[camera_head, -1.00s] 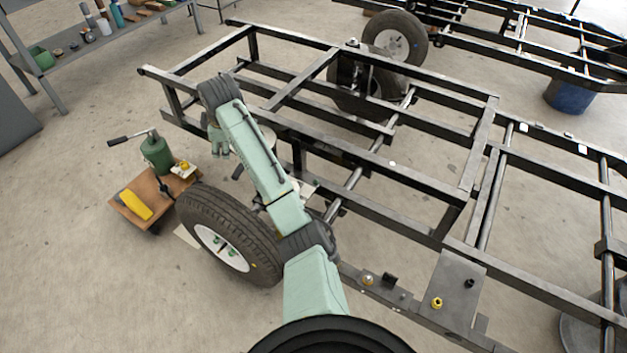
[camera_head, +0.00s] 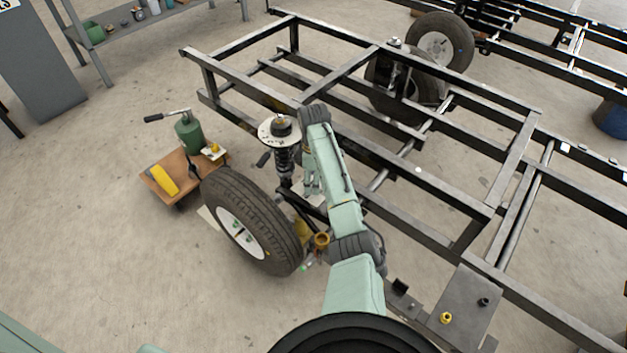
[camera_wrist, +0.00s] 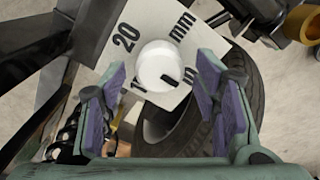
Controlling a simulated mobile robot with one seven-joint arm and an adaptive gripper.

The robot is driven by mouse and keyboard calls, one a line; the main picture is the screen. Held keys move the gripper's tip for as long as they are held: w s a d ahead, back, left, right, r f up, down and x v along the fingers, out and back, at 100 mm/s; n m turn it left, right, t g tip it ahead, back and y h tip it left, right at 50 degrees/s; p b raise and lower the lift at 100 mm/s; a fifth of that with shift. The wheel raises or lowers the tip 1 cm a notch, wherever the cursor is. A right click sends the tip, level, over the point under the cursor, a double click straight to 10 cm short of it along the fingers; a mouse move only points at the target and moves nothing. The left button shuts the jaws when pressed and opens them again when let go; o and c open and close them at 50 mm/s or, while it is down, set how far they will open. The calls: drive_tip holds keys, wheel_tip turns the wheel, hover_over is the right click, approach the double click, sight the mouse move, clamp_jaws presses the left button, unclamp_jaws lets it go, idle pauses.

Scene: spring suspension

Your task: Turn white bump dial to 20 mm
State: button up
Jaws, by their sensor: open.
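The white dial (camera_wrist: 157,64) is a round knob on a pale plate (camera_wrist: 128,52) in the wrist view. A short dark mark lies on its lower right. The print "20" is at the dial's upper left, "mm" at its upper right; other lettering below is partly hidden. My gripper (camera_wrist: 160,80) is open. Its purple-padded fingers stand left and right of the dial, with a gap on each side; I cannot tell how far their tips are from the plate. In the head view my gripper (camera_head: 312,186) hangs beside the spring strut (camera_head: 284,160); the dial cannot be made out there.
A wheel (camera_head: 252,220) stands left of my arm; its tyre also shows behind the plate in the wrist view (camera_wrist: 240,70). The black frame (camera_head: 450,205) spans the right. A wooden trolley (camera_head: 172,172) with a green jack (camera_head: 188,133) stands left. The floor at lower left is clear.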

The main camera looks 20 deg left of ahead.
drive_tip(key=shift+f, duration=0.65)
drive_tip(key=shift+c, duration=0.6)
drive_tip(key=c, duration=1)
